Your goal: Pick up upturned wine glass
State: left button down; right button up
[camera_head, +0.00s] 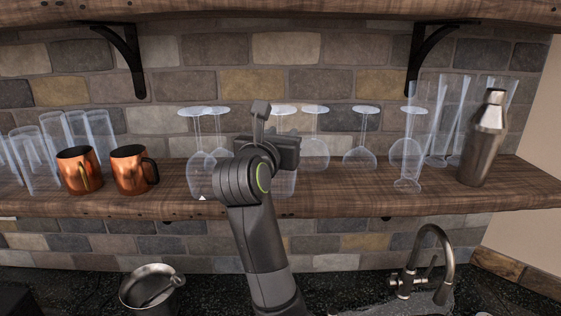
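Several clear upturned wine glasses stand on the wooden shelf (340,199), bases up and bowls down. One wine glass (200,178) is just left of my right gripper. Other wine glasses (315,152), (364,155) and (406,155) stand to its right. Another glass (285,110) is mostly hidden behind the gripper, with only its base and lower part showing. My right gripper (261,118) is at the shelf among the glasses, reaching away from me. Its own wrist hides most of the fingers, so its opening and any contact with a glass cannot be made out. My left gripper is out of view.
Two copper mugs (80,170), (130,170) and tall clear glasses (55,135) stand at the left. A metal shaker (484,140) and more tall glasses (440,130) are at the right. An upper shelf (300,10) overhangs. Below are a metal pot (150,285) and a faucet (425,260).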

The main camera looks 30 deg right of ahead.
jog(key=shift+a, duration=0.15)
jog(key=shift+c, duration=0.2)
grip_shut()
